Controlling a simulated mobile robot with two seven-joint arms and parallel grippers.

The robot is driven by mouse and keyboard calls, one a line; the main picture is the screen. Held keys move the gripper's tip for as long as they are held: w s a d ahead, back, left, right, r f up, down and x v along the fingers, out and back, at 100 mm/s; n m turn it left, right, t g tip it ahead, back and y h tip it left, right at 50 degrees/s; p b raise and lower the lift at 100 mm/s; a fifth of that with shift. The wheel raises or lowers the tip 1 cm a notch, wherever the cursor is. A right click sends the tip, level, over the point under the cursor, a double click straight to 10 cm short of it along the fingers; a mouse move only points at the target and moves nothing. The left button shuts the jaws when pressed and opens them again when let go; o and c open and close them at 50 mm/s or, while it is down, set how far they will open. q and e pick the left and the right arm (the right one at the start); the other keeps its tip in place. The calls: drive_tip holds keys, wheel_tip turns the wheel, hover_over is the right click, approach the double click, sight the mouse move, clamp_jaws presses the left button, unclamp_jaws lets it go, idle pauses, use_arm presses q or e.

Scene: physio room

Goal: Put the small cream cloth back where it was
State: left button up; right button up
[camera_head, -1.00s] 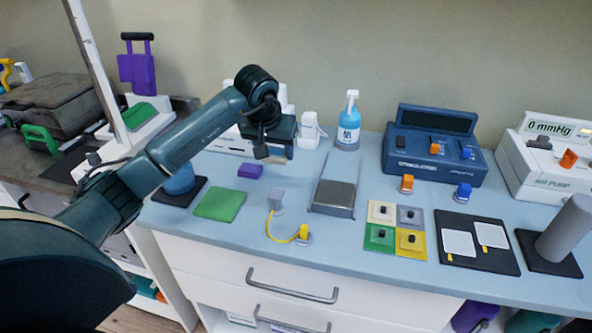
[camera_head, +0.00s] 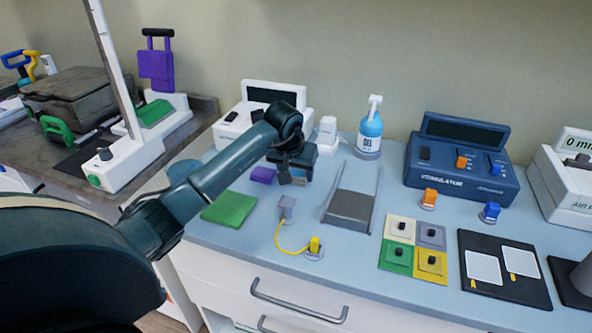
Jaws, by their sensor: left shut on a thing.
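My left gripper (camera_head: 291,179) is shut above the blue counter, between the purple folded cloth (camera_head: 263,175) and the grey tray (camera_head: 350,209). A small pale bit (camera_head: 299,181) shows at its fingertips; it may be the cream cloth, but the jaws and wrist hide most of it. A green folded cloth (camera_head: 229,208) lies flat on the counter, left of and nearer than the gripper. No other loose cream cloth shows. My right gripper is not in view.
A white device (camera_head: 262,95) stands behind the gripper, with an oil bottle (camera_head: 370,130) to the right. A grey block with a yellow cable (camera_head: 279,238) lies in front. Coloured squares with black knobs (camera_head: 399,228) and a blue stimulator (camera_head: 461,160) are further right.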

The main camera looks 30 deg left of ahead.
use_arm(q)
drive_tip(key=shift+f, duration=0.2)
drive_tip(key=o, duration=0.9)
drive_tip(key=shift+o, duration=0.2)
drive_tip(key=shift+r, duration=0.1)
drive_tip(key=shift+r, duration=0.15)
drive_tip(key=v, duration=1.2)
drive_tip(key=shift+s, duration=0.1)
